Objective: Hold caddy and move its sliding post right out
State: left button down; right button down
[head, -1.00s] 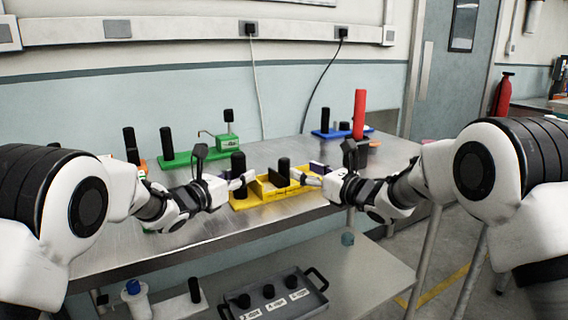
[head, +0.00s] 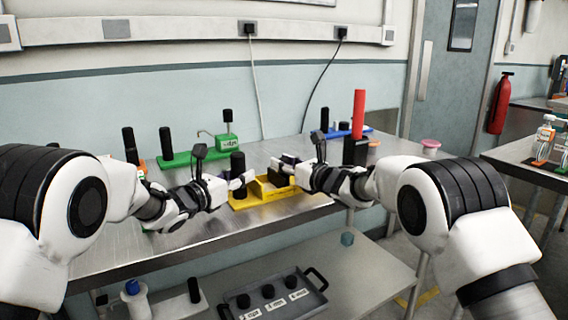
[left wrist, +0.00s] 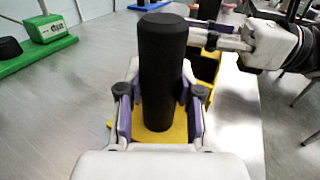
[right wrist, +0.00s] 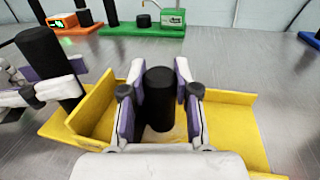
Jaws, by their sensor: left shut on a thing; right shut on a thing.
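The yellow caddy (head: 248,202) sits on the metal table in the head view, with low walls and a divider. My left gripper (head: 246,178) is shut on the black upright handle (left wrist: 163,75) at the caddy's left end. My right gripper (right wrist: 159,100) is shut around the black sliding post (right wrist: 159,88), which stands upright inside the caddy in the right wrist view. In the head view the right gripper (head: 283,168) partly hides the post. The foot of the post and its slot are mostly hidden by the fingers.
A green base (head: 185,157) with a black post and a green box stands behind. A blue base (head: 340,133) and a red cylinder (head: 359,115) are at the back right. A grey tray (head: 275,312) lies on the lower shelf. Bare table lies around the caddy.

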jog(key=w+d, duration=0.1)
jog(key=d, duration=0.1)
jog(key=w+d, duration=0.1)
jog(key=d, duration=0.1)
jog(key=w+d, duration=0.1)
jog(key=d, duration=0.1)
jog(key=shift+d, duration=0.25)
jog(key=c, duration=0.8)
grip_release()
jog(key=shift+s, duration=0.1)
jog(key=v, duration=1.2)
